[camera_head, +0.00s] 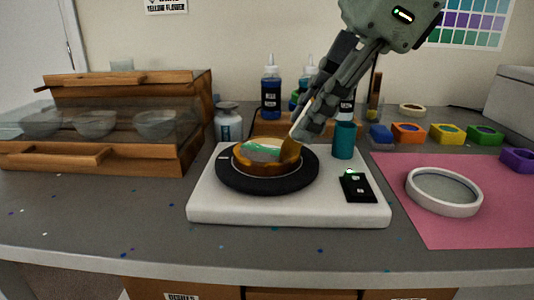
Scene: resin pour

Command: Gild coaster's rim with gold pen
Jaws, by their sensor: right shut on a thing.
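The coaster (262,153) lies on a round black turntable (235,183) in the head view. Its top shows green and pale patches, and its rim looks amber-gold. My right gripper (303,130) reaches down from the upper right and is shut on a slim pale pen (298,127), the gold pen, mostly hidden by the fingers. The pen's lower end is at the coaster's right back rim; I cannot tell whether it touches. My left gripper is not in view.
The turntable sits on a white base (215,209) with a black control panel (357,188). A teal cup (344,141) stands close behind it, near bottles (271,94). Right is a pink mat (416,228) with a white ring mould (443,206); left, a wooden case (150,160).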

